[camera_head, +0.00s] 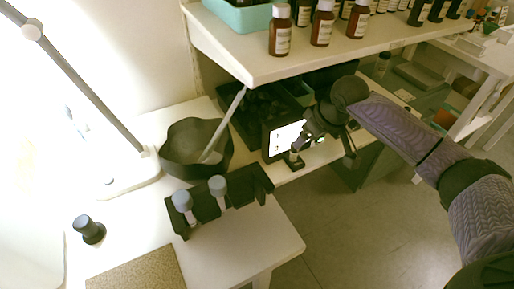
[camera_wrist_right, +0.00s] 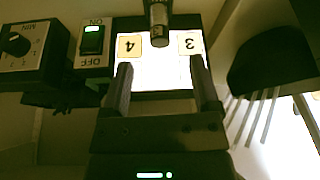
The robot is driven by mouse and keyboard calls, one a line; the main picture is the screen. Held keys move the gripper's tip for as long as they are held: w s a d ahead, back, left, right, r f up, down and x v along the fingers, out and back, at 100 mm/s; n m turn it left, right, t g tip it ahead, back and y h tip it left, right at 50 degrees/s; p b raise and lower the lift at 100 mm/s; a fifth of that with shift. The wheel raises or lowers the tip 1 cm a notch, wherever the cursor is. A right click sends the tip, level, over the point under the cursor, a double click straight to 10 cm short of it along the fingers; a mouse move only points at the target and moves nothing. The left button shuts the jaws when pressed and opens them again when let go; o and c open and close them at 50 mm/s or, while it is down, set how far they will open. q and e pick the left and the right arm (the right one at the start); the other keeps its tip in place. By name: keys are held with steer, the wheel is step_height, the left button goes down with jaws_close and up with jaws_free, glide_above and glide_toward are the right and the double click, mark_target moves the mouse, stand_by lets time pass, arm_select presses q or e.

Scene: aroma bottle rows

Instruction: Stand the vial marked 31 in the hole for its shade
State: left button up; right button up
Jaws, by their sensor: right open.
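My right gripper (camera_head: 305,142) reaches down from the right to the lit panel (camera_head: 281,139) under the shelf. In the right wrist view its two fingers (camera_wrist_right: 162,88) are apart, with nothing between them. A small dark vial-like cylinder (camera_wrist_right: 158,22) with a pale metallic band stands beyond the fingertips, in front of the lit panel. I cannot read a mark on it. Yellow tags 4 (camera_wrist_right: 130,46) and 3 (camera_wrist_right: 190,43) show on the panel on either side of it. No hole shows clearly. My left gripper is not in view.
A black pot (camera_head: 182,150) with a rod stands left of the panel. A dark rack (camera_head: 238,201) holds two grey-topped tools. Brown bottles (camera_head: 322,27) line the shelf (camera_head: 262,66) above my gripper.

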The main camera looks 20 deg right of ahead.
mark_target(296, 152)
steer(key=b+x, duration=0.1)
steer(key=x, duration=0.2)
steer(key=b+x, duration=0.1)
steer(key=shift+d+f+b, duration=0.3)
steer(key=shift+f, duration=0.1)
steer(key=b+x, duration=0.3)
steer(key=x, duration=0.1)
steer(key=shift+w+a+f+b, duration=0.15)
steer(key=shift+a+f+b, duration=0.1)
steer(key=shift+f+b, duration=0.1)
steer(key=shift+w+f, duration=0.2)
steer(key=shift+r, duration=0.3)
steer(key=shift+c, duration=1.2)
steer(key=c, duration=0.7)
jaws_close()
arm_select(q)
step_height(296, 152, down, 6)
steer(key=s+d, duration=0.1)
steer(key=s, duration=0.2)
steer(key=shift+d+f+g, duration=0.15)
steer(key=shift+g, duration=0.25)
